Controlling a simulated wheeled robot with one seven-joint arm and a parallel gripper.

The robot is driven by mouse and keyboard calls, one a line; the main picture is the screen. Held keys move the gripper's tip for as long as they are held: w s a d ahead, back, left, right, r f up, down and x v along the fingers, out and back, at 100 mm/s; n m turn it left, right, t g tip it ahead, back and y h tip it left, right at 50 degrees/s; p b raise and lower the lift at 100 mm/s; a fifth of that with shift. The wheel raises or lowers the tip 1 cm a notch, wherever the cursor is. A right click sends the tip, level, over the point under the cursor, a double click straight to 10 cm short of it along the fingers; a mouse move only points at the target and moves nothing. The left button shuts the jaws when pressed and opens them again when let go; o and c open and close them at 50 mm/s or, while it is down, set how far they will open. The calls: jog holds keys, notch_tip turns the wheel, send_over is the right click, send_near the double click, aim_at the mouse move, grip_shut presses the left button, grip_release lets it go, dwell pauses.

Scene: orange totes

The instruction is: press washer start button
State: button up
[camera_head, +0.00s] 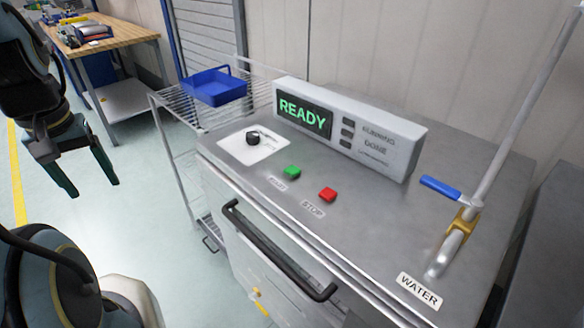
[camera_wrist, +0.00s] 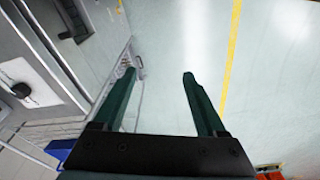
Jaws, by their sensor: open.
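The washer's grey steel top (camera_head: 365,215) fills the middle and right of the head view. A green button (camera_head: 292,172) sits on it near the front edge, with a small label in front that is too blurred to read. A red button (camera_head: 327,194) is to its right, with a STOP label. The display (camera_head: 304,115) reads READY in green. My gripper (camera_head: 90,190) hangs at the left, beyond the washer's left side and apart from it. In the wrist view my gripper (camera_wrist: 159,75) is open, its green fingers empty above the floor. The buttons are not in the wrist view.
A black dial (camera_head: 253,138) stands on a white plate left of the green button. A black handle bar (camera_head: 275,255) runs along the front. A blue-levered pipe valve (camera_head: 441,188) rises at right. A wire rack holds a blue bin (camera_head: 213,86). Open floor lies left.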

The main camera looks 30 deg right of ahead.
grip_shut()
dwell(0.4)
dwell(1.0)
